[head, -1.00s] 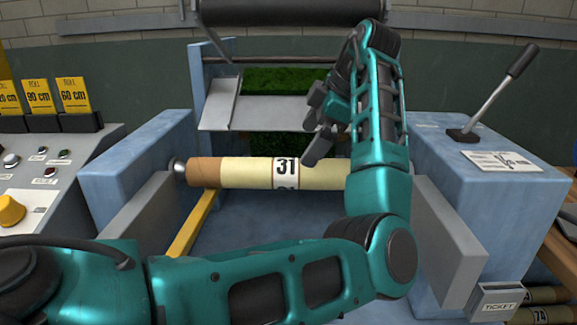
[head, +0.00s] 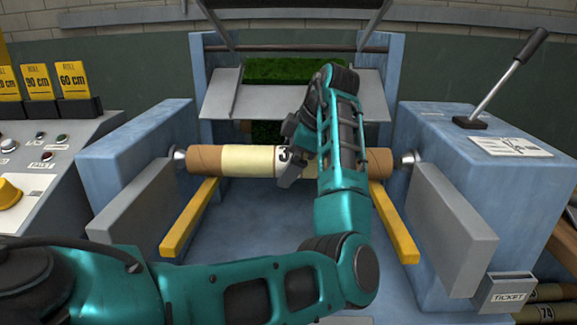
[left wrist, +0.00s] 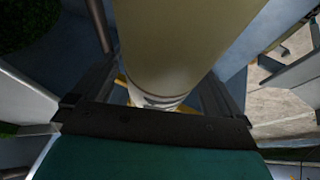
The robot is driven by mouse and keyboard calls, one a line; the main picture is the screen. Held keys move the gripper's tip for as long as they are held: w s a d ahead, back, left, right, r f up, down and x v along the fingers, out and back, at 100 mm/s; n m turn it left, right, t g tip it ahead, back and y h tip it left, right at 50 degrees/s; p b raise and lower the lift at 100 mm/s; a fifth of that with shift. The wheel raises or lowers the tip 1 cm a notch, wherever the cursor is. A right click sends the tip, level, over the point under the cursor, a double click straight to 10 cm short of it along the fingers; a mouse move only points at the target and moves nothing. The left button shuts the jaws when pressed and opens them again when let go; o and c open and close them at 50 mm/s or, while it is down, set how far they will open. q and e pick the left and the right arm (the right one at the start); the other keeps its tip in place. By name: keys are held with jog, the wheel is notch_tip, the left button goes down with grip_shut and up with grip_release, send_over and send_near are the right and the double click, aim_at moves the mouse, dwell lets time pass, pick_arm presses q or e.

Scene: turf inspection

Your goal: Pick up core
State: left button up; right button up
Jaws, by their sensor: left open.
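The core (head: 245,160) is a cream tube with brown ends and a partly hidden black number. It lies level across the blue machine, between metal cones at its two ends. My left gripper (head: 287,163) is at the core's middle and hides part of its label. In the left wrist view the core (left wrist: 185,40) looms large, and the dark fingers of my left gripper (left wrist: 158,92) stand open on either side of it. I cannot tell whether they touch it. My right gripper is not in view.
Yellow rails (head: 190,220) slope below both core ends. Grey plates (head: 450,215) flank the bay. A lever (head: 510,75) stands on the right block, and a ticket box (head: 505,292) hangs at its front. A control panel (head: 45,160) is at the left.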

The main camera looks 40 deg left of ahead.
pick_arm(q)
jog(key=shift+a+f, duration=0.15)
jog(key=shift+f, duration=0.05)
jog(key=shift+r, duration=0.1)
jog(key=c, duration=1.4)
